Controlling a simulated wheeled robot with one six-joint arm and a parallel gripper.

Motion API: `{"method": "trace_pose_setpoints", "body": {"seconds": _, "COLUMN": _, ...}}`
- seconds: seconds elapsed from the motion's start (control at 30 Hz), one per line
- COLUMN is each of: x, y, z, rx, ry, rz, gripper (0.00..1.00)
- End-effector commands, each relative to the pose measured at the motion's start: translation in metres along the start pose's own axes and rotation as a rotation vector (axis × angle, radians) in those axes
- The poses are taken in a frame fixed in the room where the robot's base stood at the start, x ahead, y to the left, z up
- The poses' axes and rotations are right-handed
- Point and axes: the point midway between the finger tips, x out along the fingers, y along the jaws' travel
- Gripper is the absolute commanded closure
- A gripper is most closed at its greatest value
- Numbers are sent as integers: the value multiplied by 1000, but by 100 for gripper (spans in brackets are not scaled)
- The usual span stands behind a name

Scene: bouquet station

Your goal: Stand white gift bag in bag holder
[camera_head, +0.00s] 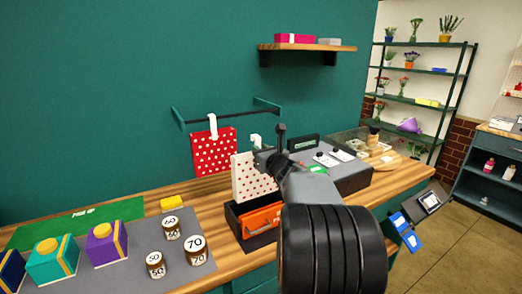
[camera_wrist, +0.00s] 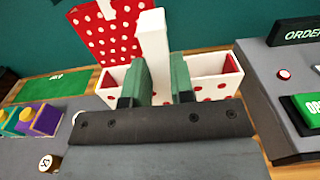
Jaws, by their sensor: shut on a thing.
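The white gift bag (camera_head: 243,180) with red dots is upright in the head view, held by its white handle. My gripper (camera_head: 262,152) is shut on that handle at the bag's top. In the wrist view the two green fingers (camera_wrist: 160,82) clasp the white handle (camera_wrist: 153,40), and the white bag (camera_wrist: 215,85) shows on both sides behind them. A dark open box (camera_head: 233,220), apparently the bag holder, is below the bag with an orange item (camera_head: 262,221) at its front. Whether the bag's base touches the box is unclear.
A red dotted bag (camera_head: 213,152) hangs from the wall rail (camera_head: 235,116) just behind. A dark counter unit (camera_head: 345,175) stands close on the right. Jars (camera_head: 195,250), gift boxes (camera_head: 106,244) and a yellow block (camera_head: 172,203) occupy the left counter.

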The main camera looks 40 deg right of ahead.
Motion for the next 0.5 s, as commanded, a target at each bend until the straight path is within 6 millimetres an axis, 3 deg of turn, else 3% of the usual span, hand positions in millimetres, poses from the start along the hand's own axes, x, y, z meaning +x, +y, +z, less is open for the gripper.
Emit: {"method": "trace_pose_setpoints", "body": {"seconds": 0.5, "x": 0, "y": 1, "z": -41, "rx": 0, "ry": 0, "rz": 2, "gripper": 100}}
